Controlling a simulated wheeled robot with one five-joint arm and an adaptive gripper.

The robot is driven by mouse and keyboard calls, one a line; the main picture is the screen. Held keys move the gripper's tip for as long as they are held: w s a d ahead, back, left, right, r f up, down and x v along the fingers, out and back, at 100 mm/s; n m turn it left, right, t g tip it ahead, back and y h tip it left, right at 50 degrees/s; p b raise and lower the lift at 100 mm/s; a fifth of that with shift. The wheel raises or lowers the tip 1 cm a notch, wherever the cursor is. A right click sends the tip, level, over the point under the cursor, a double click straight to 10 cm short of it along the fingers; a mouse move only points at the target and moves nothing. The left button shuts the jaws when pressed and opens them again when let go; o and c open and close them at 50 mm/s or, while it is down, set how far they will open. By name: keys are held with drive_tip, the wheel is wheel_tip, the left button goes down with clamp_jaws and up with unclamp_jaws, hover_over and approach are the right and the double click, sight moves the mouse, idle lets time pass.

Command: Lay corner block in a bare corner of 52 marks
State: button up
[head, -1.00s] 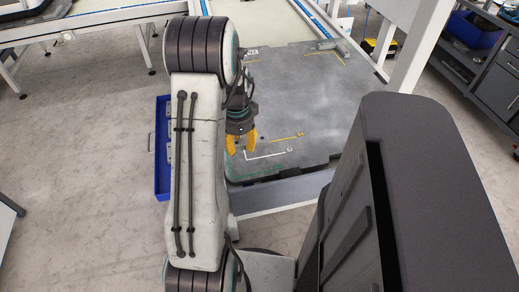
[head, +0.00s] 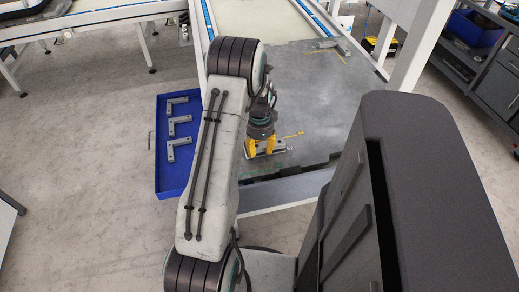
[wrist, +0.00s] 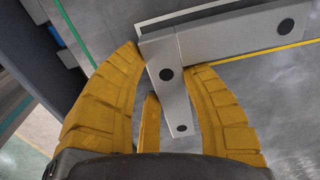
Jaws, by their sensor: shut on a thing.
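The corner block, a grey L-shaped piece with dark holes, shows in the wrist view (wrist: 235,32). My gripper (wrist: 170,100) has yellow fingers and is shut on one leg of it; the other leg reaches to the right. In the head view my gripper (head: 259,147) is low at the table's near left part, with part of the block (head: 280,147) showing beside the fingers. The 52 marks are not readable now; my gripper and the block cover that area. I cannot tell whether the block touches the table. A yellow line (wrist: 265,52) runs beside the long leg.
A blue tray (head: 160,180) left of the table holds three more L-shaped blocks (head: 179,126). Another grey bracket (head: 333,45) stands at the table's far right corner. The middle of the grey table (head: 310,95) is clear. A white frame post (head: 408,62) rises at the right.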

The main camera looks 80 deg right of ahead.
drive_tip(key=shift+f, duration=0.55)
drive_tip(key=shift+f, duration=0.15)
drive_tip(key=o, duration=1.2)
wheel_tip(320, 180, up, 12)
drive_tip(key=shift+a+r+p, duration=0.15)
drive_tip(key=shift+p, duration=0.3)
